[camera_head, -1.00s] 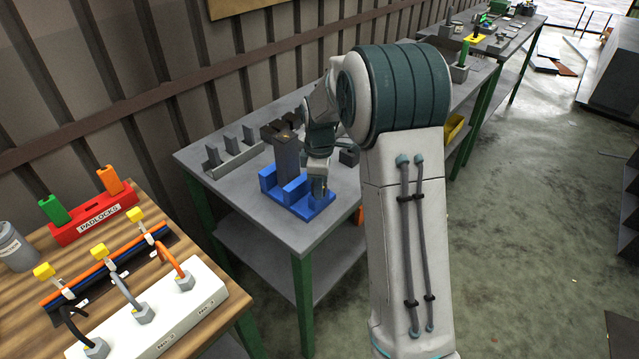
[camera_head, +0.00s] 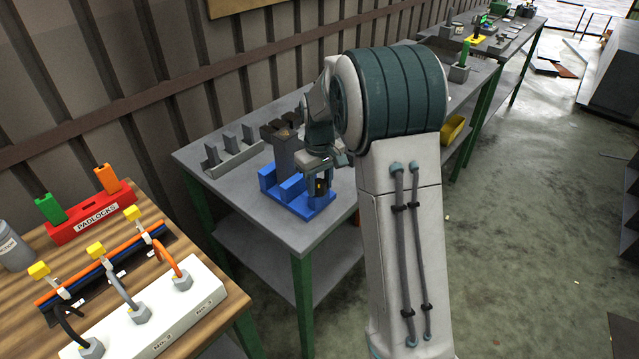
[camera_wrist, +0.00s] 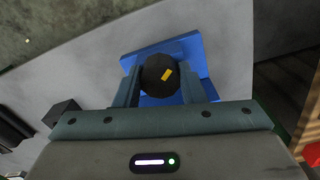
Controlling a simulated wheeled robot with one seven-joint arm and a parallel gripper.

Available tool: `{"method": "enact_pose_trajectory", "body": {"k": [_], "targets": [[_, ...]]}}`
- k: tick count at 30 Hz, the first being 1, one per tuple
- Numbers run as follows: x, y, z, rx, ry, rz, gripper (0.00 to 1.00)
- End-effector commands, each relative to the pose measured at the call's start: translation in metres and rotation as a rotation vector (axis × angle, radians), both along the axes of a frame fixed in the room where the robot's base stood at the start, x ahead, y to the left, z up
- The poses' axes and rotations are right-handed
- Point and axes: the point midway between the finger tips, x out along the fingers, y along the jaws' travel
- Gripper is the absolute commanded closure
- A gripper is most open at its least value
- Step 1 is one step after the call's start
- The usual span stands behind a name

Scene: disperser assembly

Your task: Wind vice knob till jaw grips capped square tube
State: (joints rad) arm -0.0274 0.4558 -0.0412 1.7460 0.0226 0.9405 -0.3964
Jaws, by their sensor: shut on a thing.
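The blue vice (camera_head: 268,180) sits on the grey bench, and its blue base also shows in the wrist view (camera_wrist: 196,60). The dark grey square tube (camera_head: 286,158) stands upright between the vice's blue blocks; whether the jaw touches it I cannot tell. Its top is dark against the parts behind, so the cap is unclear. The round black knob (camera_wrist: 158,77) with a yellow mark lies at the vice's near right end. My gripper (camera_wrist: 158,90) is shut on the knob, one finger on each side. In the head view my gripper (camera_head: 320,178) is over that end, pointing down.
A grey rack with upright plates (camera_head: 232,150) stands on the bench behind the vice. A wooden table at the lower left holds a red padlock box (camera_head: 95,222), cables and a white socket block (camera_head: 150,315). The bench's front edge is close to the vice.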

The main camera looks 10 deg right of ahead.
Motion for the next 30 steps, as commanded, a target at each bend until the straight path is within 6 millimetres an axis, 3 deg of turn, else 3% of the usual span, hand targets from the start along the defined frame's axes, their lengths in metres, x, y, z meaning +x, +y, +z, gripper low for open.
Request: {"method": "enact_pose_trajectory", "body": {"k": [18,30], "targets": [[0.0003,0.0013,0.0011,-0.001,-0.001,-0.576,0.86],[0.0006,0.0021,0.0012,0.0,-0.002,-0.837,0.86]]}}
